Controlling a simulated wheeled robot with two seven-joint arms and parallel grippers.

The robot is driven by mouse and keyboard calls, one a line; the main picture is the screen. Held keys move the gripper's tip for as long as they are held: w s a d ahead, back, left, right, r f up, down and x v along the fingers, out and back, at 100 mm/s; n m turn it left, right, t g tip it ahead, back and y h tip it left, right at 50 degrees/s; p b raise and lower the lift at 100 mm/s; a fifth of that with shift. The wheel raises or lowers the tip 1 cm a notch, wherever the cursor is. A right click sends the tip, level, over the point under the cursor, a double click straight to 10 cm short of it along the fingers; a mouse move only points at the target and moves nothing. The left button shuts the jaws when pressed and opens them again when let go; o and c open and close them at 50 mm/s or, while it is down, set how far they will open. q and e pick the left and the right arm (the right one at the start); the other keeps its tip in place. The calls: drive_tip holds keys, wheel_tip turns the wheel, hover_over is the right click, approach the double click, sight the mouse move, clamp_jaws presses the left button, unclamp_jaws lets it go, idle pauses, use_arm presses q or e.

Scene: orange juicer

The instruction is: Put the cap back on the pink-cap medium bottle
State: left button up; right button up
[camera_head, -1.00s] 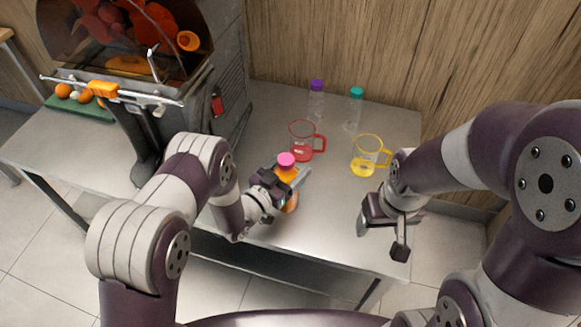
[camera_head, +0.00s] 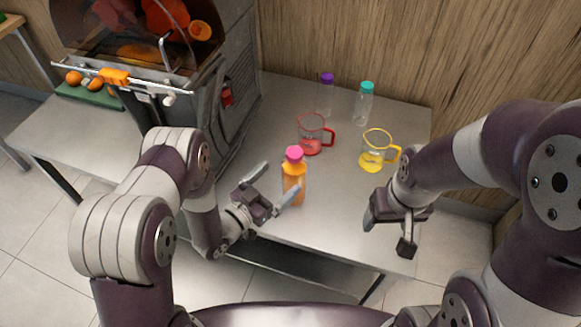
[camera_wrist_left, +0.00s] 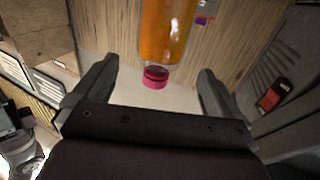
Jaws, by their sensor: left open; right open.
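The medium bottle (camera_head: 293,188) with orange juice stands upright near the table's front edge. Its pink cap (camera_head: 294,153) sits on top of the neck; whether it is fully tightened cannot be told. My left gripper (camera_head: 282,178) is open and empty, just left of and in front of the bottle, its fingers pointing toward it. In the left wrist view the bottle (camera_wrist_left: 165,30) appears inverted beyond the open fingers, with the pink cap (camera_wrist_left: 155,78) at its end. My right gripper (camera_head: 388,231) is open and empty over the right front of the table.
A red-handled jug (camera_head: 312,146) and a yellow-handled jug (camera_head: 373,160) stand behind the bottle. A purple-cap bottle (camera_head: 326,98) and a teal-cap bottle (camera_head: 363,107) stand near the wall. The juicer (camera_head: 205,115) is at left. Table space right of the bottle is clear.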

use_arm(q)
drive_tip(key=shift+v, duration=1.65)
drive_tip(key=w+a+g+y, duration=0.3)
drive_tip(key=w+a+y, duration=0.1)
drive_tip(key=w+y, duration=0.15)
drive_tip(key=s+a+r+n+g+y, duration=0.2)
drive_tip(key=a+r+n+g+y, duration=0.15)
drive_tip(key=a+y, duration=0.2)
drive_tip(key=s+a+r+n+g, duration=0.1)
drive_tip(key=s+r+n+g, duration=0.15)
drive_tip(key=s, duration=0.55)
drive_tip(key=s+a+r+n+g, duration=0.1)
drive_tip(key=s+r+n+g, duration=0.15)
drive_tip(key=s, duration=0.55)
drive_tip(key=w+p+v, duration=0.1)
drive_tip(key=p+v, duration=0.6)
drive_tip(key=v, duration=0.1)
drive_tip(key=shift+w+r+g+y+p, duration=0.2)
drive_tip(key=shift+r+g+y+p, duration=0.1)
drive_tip(key=shift+r+g+p, duration=0.15)
drive_tip(key=shift+w+m, duration=0.1)
drive_tip(key=shift+m, duration=0.15)
